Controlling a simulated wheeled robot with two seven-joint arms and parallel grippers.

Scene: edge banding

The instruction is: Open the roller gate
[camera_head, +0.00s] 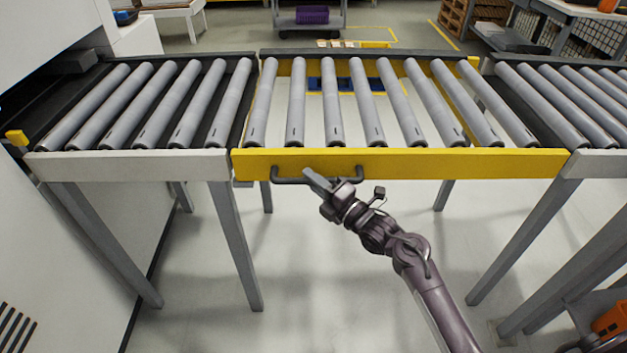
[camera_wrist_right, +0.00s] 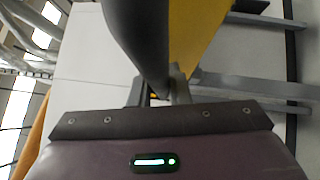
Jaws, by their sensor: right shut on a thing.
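The roller gate (camera_head: 400,164) is the middle conveyor section, with a yellow front rail and several grey rollers. It lies level between the left and right conveyor sections. A dark bar handle (camera_head: 290,181) sits on the left part of its front rail. My right gripper (camera_head: 310,175) reaches up from the lower right and is shut on the handle. In the right wrist view a dark bar (camera_wrist_right: 140,40) runs down to the jaws, beside the yellow rail (camera_wrist_right: 195,35). The fingertips are partly hidden there. My left gripper is not in view.
The left conveyor section (camera_head: 130,165) and right conveyor section (camera_head: 600,163) stand on grey legs on either side. A white machine (camera_head: 60,240) stands at the left. An orange item (camera_head: 610,318) is at the lower right. The floor below the gate is mostly clear.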

